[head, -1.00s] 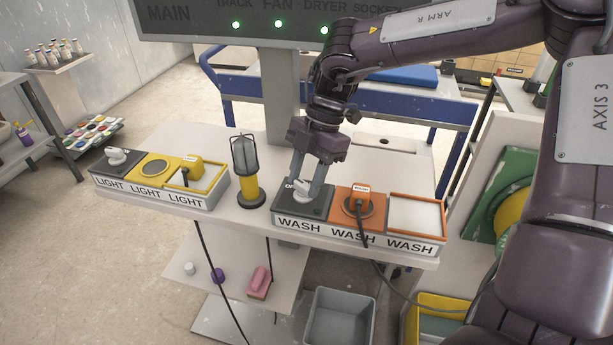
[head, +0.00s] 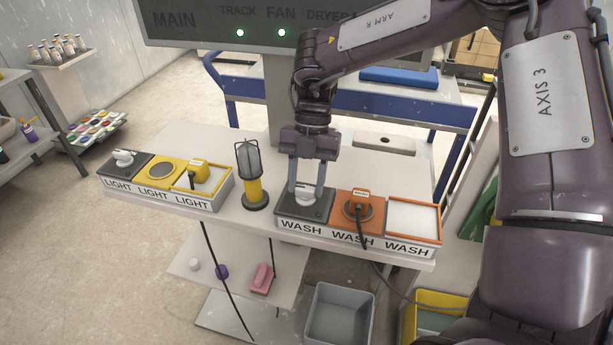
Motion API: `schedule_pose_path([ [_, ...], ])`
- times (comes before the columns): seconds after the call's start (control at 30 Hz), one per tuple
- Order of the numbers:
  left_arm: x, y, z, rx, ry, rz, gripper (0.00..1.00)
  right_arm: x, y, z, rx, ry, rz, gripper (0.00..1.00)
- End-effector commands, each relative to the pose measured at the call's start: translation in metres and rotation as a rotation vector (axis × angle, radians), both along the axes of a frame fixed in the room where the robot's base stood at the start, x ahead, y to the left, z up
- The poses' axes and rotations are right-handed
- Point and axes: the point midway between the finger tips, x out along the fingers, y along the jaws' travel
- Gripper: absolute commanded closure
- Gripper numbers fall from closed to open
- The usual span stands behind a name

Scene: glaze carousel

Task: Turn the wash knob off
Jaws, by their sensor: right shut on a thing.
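The wash knob (head: 305,202) is a white knob on the dark left section of the WASH box (head: 302,227). My right gripper (head: 306,193) points straight down from above and is shut on the wash knob, with one finger on each side. The fingers and wrist hide part of the knob and the lettering around it. An orange plug (head: 359,207) sits in the round socket in the middle of the WASH box, with a dark cable hanging from it. My left gripper is not in view.
A LIGHT box (head: 165,192) with its own white knob (head: 124,157) and a yellow plug (head: 202,175) stands at the left. A caged yellow lamp (head: 252,180) stands between the boxes, close to my right gripper. A grey bin (head: 340,315) is below.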

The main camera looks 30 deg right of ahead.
Motion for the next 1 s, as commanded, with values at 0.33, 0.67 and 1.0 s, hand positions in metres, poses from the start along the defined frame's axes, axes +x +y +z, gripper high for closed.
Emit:
schedule_pose_path([
  [0.33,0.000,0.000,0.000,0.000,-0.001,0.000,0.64,0.001,0.001,0.001,0.001,-0.003,0.005,0.83],
  [0.67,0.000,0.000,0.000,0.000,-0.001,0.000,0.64,0.000,0.000,0.000,0.000,-0.002,0.003,0.38],
  [1.0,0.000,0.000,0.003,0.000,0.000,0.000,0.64,0.008,-0.007,0.026,0.001,-0.005,0.000,0.38],
])
